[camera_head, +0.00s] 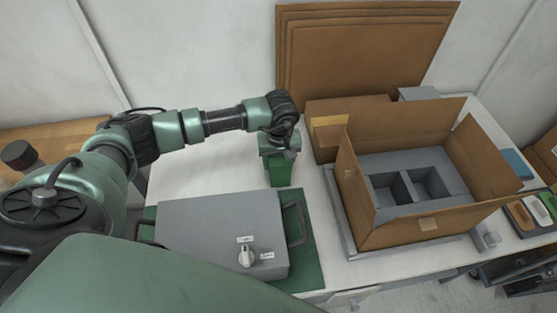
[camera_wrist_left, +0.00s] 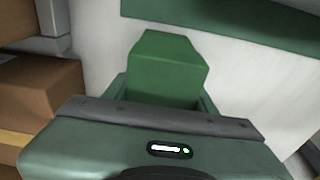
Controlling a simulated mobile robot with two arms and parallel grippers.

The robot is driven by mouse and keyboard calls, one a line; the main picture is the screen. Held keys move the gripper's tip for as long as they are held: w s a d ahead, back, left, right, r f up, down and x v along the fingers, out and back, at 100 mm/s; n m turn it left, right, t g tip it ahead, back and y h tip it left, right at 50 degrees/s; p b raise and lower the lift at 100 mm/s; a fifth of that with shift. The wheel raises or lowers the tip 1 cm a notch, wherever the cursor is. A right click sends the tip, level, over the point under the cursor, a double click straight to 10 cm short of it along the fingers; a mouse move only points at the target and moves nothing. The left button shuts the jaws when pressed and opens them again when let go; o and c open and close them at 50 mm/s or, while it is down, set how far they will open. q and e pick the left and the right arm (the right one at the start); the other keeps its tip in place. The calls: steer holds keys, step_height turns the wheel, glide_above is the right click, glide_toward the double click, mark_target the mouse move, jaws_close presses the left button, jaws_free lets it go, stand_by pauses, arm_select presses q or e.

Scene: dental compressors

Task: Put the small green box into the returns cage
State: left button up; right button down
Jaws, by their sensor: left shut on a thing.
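The small green box (camera_head: 280,174) is in my left gripper (camera_head: 280,153), above or at the white table behind the grey case. In the left wrist view the green box (camera_wrist_left: 165,68) juts out past the gripper body (camera_wrist_left: 160,130); the fingers are largely hidden. My left gripper is shut on the box. I cannot tell whether the box touches the table. The returns cage is not recognisable in either view. My right gripper is not in view.
A grey case (camera_head: 205,225) with a knob lies on a green mat (camera_head: 311,262) in front of the gripper. An open cardboard box (camera_head: 385,233) with grey dividers stands to the right. A closed carton (camera_head: 327,143) and flat cardboard sheets (camera_head: 365,50) are behind.

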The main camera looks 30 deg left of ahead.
arm_select(q)
steer(key=shift+f, duration=0.1)
steer(key=o, duration=1.7)
